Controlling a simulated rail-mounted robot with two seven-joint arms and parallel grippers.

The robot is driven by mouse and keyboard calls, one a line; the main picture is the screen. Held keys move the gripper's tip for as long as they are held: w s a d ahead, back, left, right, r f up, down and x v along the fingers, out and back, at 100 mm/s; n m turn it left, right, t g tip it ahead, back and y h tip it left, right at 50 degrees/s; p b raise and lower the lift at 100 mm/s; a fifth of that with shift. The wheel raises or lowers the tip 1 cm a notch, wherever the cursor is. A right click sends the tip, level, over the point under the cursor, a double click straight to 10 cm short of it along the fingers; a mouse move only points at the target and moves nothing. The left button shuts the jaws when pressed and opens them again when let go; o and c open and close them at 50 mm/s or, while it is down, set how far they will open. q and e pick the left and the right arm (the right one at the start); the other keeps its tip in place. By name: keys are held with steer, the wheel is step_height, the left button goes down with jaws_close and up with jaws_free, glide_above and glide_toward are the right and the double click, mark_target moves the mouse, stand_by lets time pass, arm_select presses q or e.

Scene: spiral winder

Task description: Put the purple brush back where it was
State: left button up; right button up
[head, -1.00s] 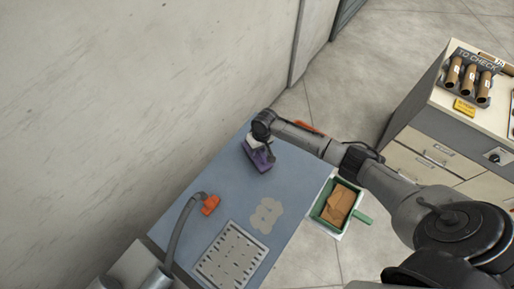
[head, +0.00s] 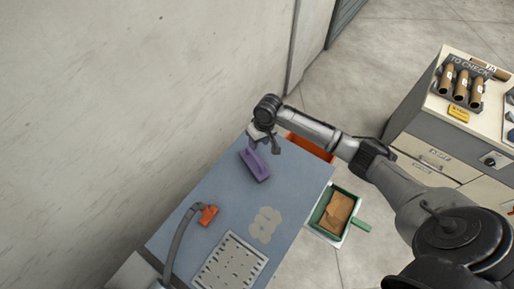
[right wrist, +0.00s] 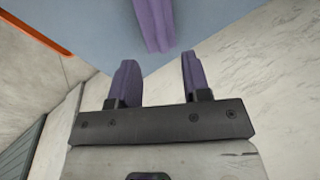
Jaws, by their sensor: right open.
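The purple brush (head: 255,165) lies on the far end of the blue-grey table (head: 210,180). Its end also shows at the top of the right wrist view (right wrist: 155,22). My right gripper (head: 262,141) is just beyond the brush and above it, at the table's far end. In the right wrist view the two fingers of my right gripper (right wrist: 158,62) stand apart with nothing between them, and the brush is clear of them. My left gripper is not in view.
A grey hose with an orange end (head: 208,214), a pale patch (head: 265,225) and a perforated plate (head: 231,263) are on the table. An orange object (head: 312,149) is partly behind my arm. A wall (head: 150,90) runs along the left.

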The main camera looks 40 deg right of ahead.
steer(key=s+a+f+n+t, duration=0.1)
steer(key=s+a+f+n, duration=0.3)
steer(key=s+a, duration=1)
steer(key=s+d+r+t+h, duration=0.1)
steer(key=s+r, duration=0.1)
steer(key=s, duration=0.5)
steer(key=s+d+r+t+h, duration=0.1)
steer(key=s+r, duration=0.1)
steer(key=s, duration=0.6)
steer(key=shift+r, duration=0.3)
steer(key=shift+a, duration=0.15)
